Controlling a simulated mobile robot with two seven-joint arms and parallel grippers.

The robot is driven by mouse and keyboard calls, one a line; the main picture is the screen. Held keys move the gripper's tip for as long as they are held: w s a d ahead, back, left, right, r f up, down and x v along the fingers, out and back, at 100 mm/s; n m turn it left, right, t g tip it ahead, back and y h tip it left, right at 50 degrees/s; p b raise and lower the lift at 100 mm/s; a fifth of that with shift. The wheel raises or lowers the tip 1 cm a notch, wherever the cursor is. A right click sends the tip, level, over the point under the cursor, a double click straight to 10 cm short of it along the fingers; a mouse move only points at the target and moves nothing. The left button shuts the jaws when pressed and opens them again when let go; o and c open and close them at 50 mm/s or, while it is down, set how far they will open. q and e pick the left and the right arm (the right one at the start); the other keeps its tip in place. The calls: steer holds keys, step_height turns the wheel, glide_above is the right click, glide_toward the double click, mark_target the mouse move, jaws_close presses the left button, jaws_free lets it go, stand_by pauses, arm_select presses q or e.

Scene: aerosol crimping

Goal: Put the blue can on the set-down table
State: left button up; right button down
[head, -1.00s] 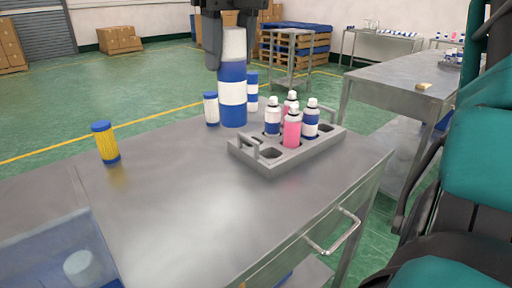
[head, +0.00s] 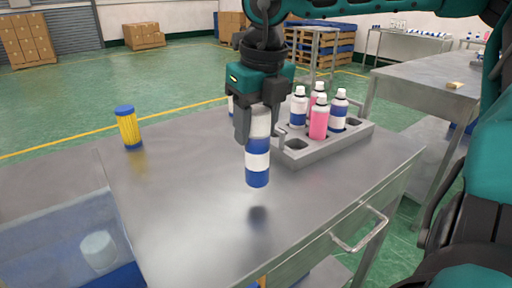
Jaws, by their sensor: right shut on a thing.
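The blue can (head: 257,172), blue with white bands and a white upper part, is upright in my right gripper (head: 258,128). The fingers are shut around its white upper part. The can hangs a little above the steel table (head: 180,220), with a dark shadow or reflection on the metal below it. No label shows whether this is the set-down table. My left gripper is not in view.
A grey tray (head: 300,158) with several white, blue and pink bottles stands right behind the can. A yellow jar with a blue lid (head: 128,127) stands at left. A blue bin (head: 60,262) is at lower left. The table's front middle is clear.

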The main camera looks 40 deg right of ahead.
mark_target(256, 146)
step_height(256, 146, down, 4)
steer(key=shift+f+b, duration=0.1)
steer(key=shift+b, duration=0.25)
steer(key=shift+f, duration=0.15)
steer(key=c, duration=0.5)
jaws_free()
